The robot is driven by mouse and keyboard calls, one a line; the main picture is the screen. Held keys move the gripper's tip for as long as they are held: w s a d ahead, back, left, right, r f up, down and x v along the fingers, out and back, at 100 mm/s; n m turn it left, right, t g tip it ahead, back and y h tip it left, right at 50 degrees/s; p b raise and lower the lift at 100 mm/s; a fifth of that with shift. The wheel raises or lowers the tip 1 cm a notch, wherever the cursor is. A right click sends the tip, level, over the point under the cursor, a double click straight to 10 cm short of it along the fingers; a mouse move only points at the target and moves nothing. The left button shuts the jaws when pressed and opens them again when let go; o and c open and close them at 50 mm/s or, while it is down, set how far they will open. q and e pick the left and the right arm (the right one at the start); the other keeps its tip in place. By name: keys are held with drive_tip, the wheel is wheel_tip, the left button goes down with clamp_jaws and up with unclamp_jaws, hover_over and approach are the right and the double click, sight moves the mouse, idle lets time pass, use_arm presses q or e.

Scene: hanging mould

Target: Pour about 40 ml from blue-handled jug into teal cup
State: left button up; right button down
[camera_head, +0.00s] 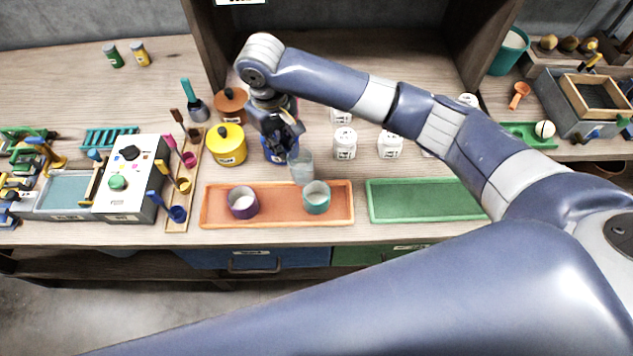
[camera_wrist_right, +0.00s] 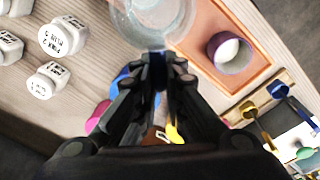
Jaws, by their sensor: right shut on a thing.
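My right gripper (camera_head: 290,140) is shut on the handle of a clear jug (camera_head: 301,167); the handle is mostly hidden between the fingers. In the right wrist view the jug (camera_wrist_right: 150,22) extends beyond my gripper's fingertips (camera_wrist_right: 157,62), and something whitish shows in or through it. My left gripper is out of view.
The orange tray (camera_head: 278,218) also holds a purple cup (camera_head: 243,211), left of the teal one. An empty green tray (camera_head: 425,212) lies to the right. A yellow pot (camera_head: 229,158), a blue pot (camera_head: 268,155) and white labelled jars (camera_head: 345,151) stand behind.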

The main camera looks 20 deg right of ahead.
drive_tip(key=w+a+f+n, duration=0.1)
drive_tip(key=f, duration=0.2)
drive_tip(key=w+a+f+n, duration=0.1)
drive_tip(key=a+f+n, duration=0.1)
drive_tip(key=f, duration=0.2)
drive_tip(key=w+a+f+n+p, duration=0.1)
drive_tip(key=a+f, duration=0.1)
drive_tip(key=f, duration=0.1)
drive_tip(key=shift+w+a+f+y, duration=0.1)
drive_tip(key=shift+w+f+y, duration=0.15)
drive_tip(key=shift+f+y, duration=0.15)
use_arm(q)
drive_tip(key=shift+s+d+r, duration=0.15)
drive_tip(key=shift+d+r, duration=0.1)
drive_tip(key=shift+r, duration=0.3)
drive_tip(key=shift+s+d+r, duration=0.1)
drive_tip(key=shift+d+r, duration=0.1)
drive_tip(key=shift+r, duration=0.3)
use_arm(e)
drive_tip(key=shift+s+r, duration=0.1)
